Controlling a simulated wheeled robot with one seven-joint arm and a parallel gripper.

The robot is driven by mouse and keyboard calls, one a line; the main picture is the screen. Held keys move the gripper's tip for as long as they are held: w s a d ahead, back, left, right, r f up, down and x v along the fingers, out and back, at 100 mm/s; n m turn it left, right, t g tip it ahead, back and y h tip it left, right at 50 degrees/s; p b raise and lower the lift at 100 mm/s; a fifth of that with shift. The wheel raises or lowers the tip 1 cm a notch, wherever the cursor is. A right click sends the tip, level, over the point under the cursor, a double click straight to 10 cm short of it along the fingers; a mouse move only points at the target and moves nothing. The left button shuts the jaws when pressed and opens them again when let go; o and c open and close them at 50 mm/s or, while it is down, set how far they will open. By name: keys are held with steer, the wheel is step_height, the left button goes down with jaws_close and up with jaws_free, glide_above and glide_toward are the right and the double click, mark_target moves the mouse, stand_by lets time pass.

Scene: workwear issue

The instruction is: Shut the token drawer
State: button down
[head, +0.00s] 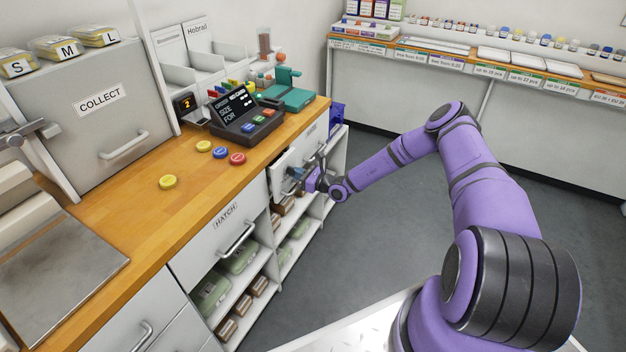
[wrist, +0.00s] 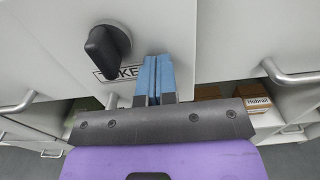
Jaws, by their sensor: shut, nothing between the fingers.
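The token drawer (head: 281,180) is under the wooden counter in the head view and seems to stand a little out from the cabinet. In the wrist view its pale front (wrist: 158,27) fills the upper middle, with a black knob (wrist: 106,43) and a label (wrist: 122,74) of which only a few letters show. My gripper (head: 293,173) is at the drawer front. In the wrist view its blue fingers (wrist: 157,74) are shut together and empty, right of the knob and over part of the label. I cannot tell whether the fingertips touch the front.
The hatch drawer (head: 222,228) with its bar handle is nearer, left of the token drawer. Open shelves (head: 295,240) with boxes lie below. The counter (head: 150,220) holds a register (head: 245,118) and several coloured tokens. Grey floor (head: 390,250) to the right is clear.

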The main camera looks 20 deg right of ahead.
steer(key=x, duration=0.3)
steer(key=shift+w+a+r, duration=0.1)
steer(key=shift+a+r, duration=0.05)
steer(key=shift+w+r, duration=0.1)
steer(key=shift+r, duration=0.05)
stand_by(0.3)
